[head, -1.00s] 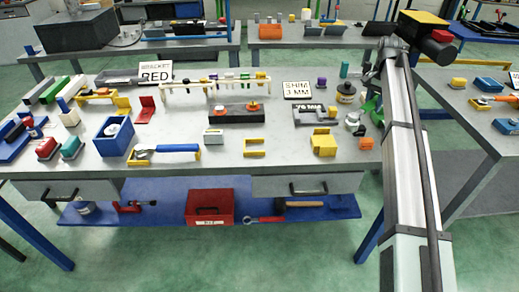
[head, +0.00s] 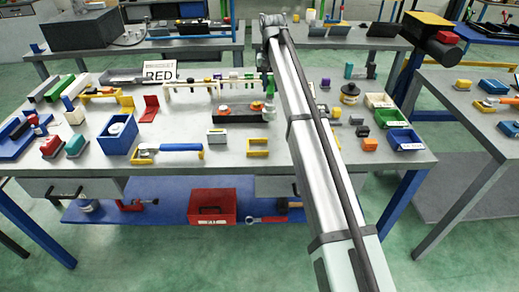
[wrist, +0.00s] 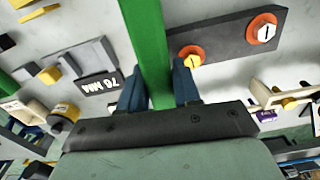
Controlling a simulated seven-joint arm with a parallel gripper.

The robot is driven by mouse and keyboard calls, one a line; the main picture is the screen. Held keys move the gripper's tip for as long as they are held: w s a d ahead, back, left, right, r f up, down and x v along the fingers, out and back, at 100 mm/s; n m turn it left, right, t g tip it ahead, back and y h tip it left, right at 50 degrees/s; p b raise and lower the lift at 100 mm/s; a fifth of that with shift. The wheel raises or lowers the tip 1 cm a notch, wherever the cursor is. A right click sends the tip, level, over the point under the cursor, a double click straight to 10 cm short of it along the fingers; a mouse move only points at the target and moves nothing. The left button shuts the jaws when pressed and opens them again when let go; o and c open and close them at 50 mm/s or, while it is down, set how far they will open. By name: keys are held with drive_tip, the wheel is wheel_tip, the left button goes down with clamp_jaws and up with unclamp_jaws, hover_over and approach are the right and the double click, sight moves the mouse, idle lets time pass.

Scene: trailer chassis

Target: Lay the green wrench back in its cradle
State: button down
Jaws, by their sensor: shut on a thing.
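My gripper (wrist: 158,90) is shut on the green wrench (wrist: 148,35), seen in the wrist view as a straight green bar running up out of the frame between my blue fingers. The wrench is held above the bench; its far end is out of view. In the head view my arm hides most of the gripper and wrench. A yellow bracket (head: 257,147) lies empty at the bench front; I cannot tell whether it is the cradle. The blue wrench (head: 180,147) lies across yellow supports to its left.
A rail rack (head: 190,88) stands behind.

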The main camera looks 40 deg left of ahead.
drive_tip(key=s+a+n, duration=0.1)
drive_tip(key=s+a, duration=0.2)
drive_tip(key=shift+s+f, duration=0.1)
drive_tip(key=shift+f, duration=5.1)
drive_tip(key=c, duration=1)
unclamp_jaws()
drive_tip(key=shift+d+f, duration=0.1)
drive_tip(key=shift+o, duration=1.1)
drive_tip(key=shift+d, duration=0.1)
wheel_tip(320, 180, up, 13)
drive_tip(key=shift+s, duration=0.15)
